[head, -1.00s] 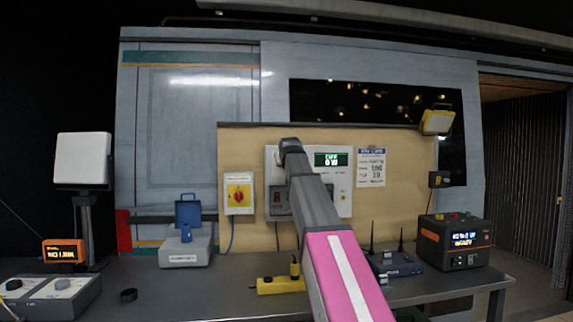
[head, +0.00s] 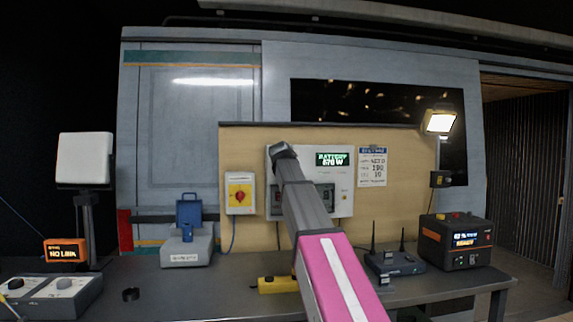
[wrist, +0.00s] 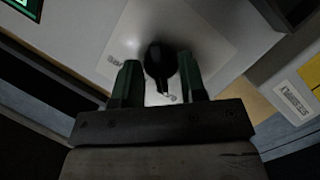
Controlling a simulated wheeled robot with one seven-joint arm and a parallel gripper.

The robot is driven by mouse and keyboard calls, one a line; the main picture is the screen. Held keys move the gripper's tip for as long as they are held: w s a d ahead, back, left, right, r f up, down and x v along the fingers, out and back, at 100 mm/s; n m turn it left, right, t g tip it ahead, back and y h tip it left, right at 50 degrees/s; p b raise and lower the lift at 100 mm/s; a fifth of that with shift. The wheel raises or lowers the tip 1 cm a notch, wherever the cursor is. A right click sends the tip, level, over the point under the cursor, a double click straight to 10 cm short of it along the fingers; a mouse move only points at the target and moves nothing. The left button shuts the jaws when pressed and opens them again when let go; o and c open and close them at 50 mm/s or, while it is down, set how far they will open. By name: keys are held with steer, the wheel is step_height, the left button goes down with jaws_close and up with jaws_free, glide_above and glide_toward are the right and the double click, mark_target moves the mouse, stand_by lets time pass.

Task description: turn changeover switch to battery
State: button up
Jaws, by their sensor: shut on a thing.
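The changeover switch panel is the pale box (head: 344,201) on the tan board, partly behind my arm in the head view. Its green display (head: 332,159) reads BATTERY and a wattage of about 670 W. In the wrist view the dark round switch knob (wrist: 160,62) sits on a pale plate (wrist: 205,45). My gripper (wrist: 158,88) has its two green-tipped fingers on either side of the knob and is shut on it. The fingers look tilted against the box edges. In the head view my arm hides the knob and the gripper.
A red rotary switch on a yellow plate (head: 239,194) is left of the panel. An orange-black power unit (head: 455,241), a router (head: 394,262) and a yellow block (head: 277,285) stand on the bench. A lit lamp (head: 440,122) is at right.

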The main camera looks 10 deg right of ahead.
stand_by(0.4)
steer(key=o, duration=0.6)
steer(key=shift+o, duration=0.2)
steer(key=v, duration=1)
steer(key=shift+s+a, duration=0.2)
steer(key=shift+s, duration=0.2)
